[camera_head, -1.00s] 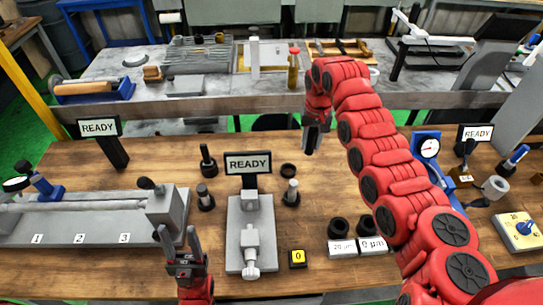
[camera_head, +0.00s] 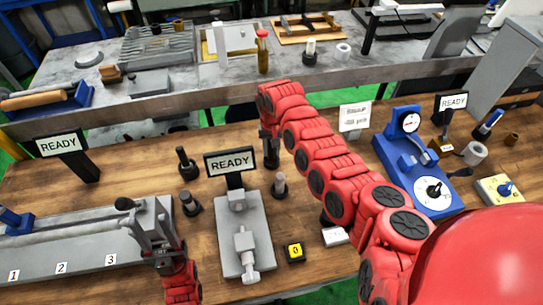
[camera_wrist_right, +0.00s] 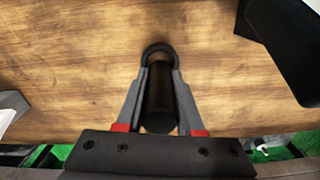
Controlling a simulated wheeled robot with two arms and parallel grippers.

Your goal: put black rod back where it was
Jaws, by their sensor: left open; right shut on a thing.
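The black rod (camera_wrist_right: 159,95) is between the two fingers of my right gripper (camera_wrist_right: 160,90) in the right wrist view. A dark ring (camera_wrist_right: 158,47) shows on the wooden table just beyond the rod's end; I cannot tell whether the rod is inside it. In the head view my right gripper (camera_head: 270,140) points down behind the READY sign's right side, with the dark rod end (camera_head: 272,160) low over the table. My left gripper (camera_head: 153,230) is open and empty, over the right end of the long grey fixture.
A READY sign (camera_head: 230,163) stands behind the grey vise-like device (camera_head: 243,240). A blue dial gauge stand (camera_head: 405,145) is to the right. My right arm hides part of the table.

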